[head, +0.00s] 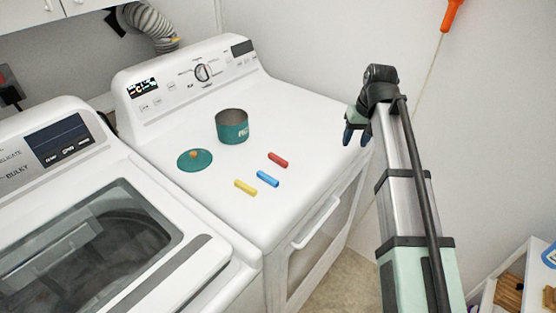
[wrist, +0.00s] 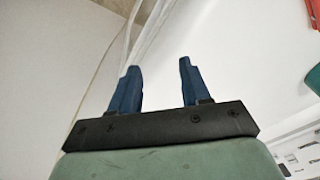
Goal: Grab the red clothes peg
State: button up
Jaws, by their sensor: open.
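The red clothes peg (head: 278,160) lies flat on the white dryer top in the head view, behind and right of a blue peg (head: 268,179) and a yellow peg (head: 245,187). My gripper (head: 356,138) is over the dryer's right edge, to the right of the red peg and apart from it. In the wrist view its two blue fingers (wrist: 158,66) stand apart with nothing between them. A red piece (wrist: 313,13) is cut off at that view's upper right corner; I cannot tell if it is the peg.
A teal pot (head: 234,133) and its round teal lid (head: 195,160) are on the dryer top (head: 310,115), behind and left of the pegs. The control panel rises at the back. A washer (head: 90,210) adjoins at left; a wall is at right.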

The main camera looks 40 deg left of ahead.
jog(key=s+a+r+n+y, duration=0.1)
jog(key=s+a+r+n, duration=0.35)
jog(key=s, duration=0.35)
jog(key=s+a+r+n+y, duration=0.2)
jog(key=s+a+r+n, duration=0.25)
jog(key=s, duration=0.35)
send_over(279, 158)
jog(key=d, duration=0.3)
notch_tip(279, 158, down, 8)
jog(key=shift+a+f, duration=0.1)
jog(key=shift+a, duration=0.05)
jog(key=shift+x, duration=2.6)
jog(key=shift+s, duration=0.25)
grip_shut()
